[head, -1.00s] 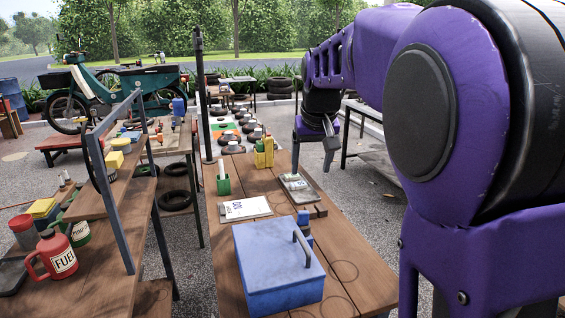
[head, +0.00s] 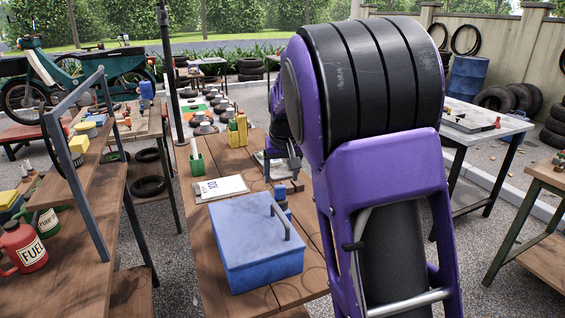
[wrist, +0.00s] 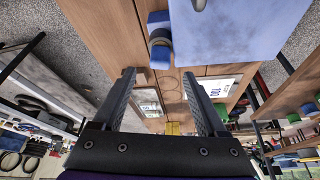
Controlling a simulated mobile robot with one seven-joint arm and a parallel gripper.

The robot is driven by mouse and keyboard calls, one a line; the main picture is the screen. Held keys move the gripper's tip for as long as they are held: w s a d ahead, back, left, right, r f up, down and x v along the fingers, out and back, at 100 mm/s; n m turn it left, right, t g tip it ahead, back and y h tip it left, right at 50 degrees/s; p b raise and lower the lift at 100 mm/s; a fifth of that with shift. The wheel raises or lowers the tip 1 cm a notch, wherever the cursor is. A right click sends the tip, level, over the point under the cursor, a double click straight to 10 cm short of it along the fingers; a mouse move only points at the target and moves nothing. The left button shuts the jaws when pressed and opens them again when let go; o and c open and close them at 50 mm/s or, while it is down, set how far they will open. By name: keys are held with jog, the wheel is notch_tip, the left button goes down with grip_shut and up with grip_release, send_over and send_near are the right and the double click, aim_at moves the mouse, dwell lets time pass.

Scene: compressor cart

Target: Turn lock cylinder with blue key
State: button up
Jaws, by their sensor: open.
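My gripper (head: 293,164) hangs over the workbench (head: 231,150), beyond the blue box, partly hidden by my arm in the head view. In the wrist view my gripper (wrist: 158,76) has its fingers wide apart, with nothing between them. A small blue item (head: 281,194) stands beside the box; it also shows in the wrist view (wrist: 160,35), with a dark rounded part. I cannot tell whether it is the key or the lock. A shallow tray (wrist: 147,103) with a pale item lies below my gripper. No lock cylinder or blue key can be made out for certain.
A blue box (head: 254,246) with a handle fills the near bench. A white paper (head: 220,188), green cup (head: 197,165) and yellow holder (head: 237,133) lie farther back. A shelf with a red fuel can (head: 20,247) stands left. A grey table (head: 490,128) stands right.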

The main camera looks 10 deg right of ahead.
aim_at(280, 186)
jog(key=shift+x, duration=2.2)
jog(key=shift+b, duration=0.3)
grip_shut()
